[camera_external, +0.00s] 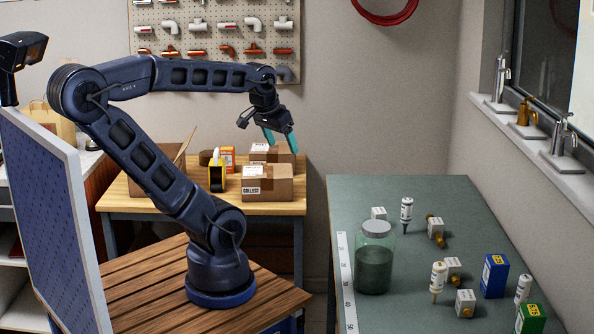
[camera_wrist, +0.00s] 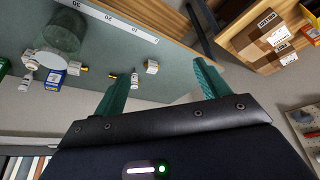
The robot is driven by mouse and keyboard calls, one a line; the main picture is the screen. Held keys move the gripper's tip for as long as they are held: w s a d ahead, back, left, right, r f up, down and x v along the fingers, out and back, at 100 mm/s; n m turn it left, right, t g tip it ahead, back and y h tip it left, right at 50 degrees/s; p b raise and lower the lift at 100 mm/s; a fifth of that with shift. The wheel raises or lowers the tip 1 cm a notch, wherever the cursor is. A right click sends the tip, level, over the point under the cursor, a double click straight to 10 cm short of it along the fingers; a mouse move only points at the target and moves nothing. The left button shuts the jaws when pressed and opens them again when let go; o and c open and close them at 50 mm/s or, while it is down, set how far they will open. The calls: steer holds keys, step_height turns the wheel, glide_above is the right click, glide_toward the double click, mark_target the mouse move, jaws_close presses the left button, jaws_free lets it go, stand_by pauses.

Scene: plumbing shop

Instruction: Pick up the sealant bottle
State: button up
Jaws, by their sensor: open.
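Several small white bottles with dark print and narrow nozzles are on the green-grey table; which one is the sealant bottle I cannot tell. One with a dark tip (camera_external: 406,210) is toward the back, one with an orange tip (camera_external: 438,278) is near the middle, and one (camera_external: 523,289) is at the right by the boxes. In the wrist view one white bottle (camera_wrist: 134,79) shows just beyond the left fingertip. My gripper (camera_external: 281,138) is open and empty, high above the gap between the tables, with teal fingers pointing down. Its fingers also show in the wrist view (camera_wrist: 163,68).
On the green-grey table (camera_external: 350,190) stand a large glass jar (camera_external: 374,267), a blue box (camera_external: 495,276), a green box (camera_external: 531,319) and several white boxes with brass fittings. Cardboard boxes (camera_external: 267,184) sit on the wooden table. Taps line the windowsill (camera_external: 535,136) at right.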

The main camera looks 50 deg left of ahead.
steer(key=c, duration=0.3)
steer(key=shift+c, duration=0.2)
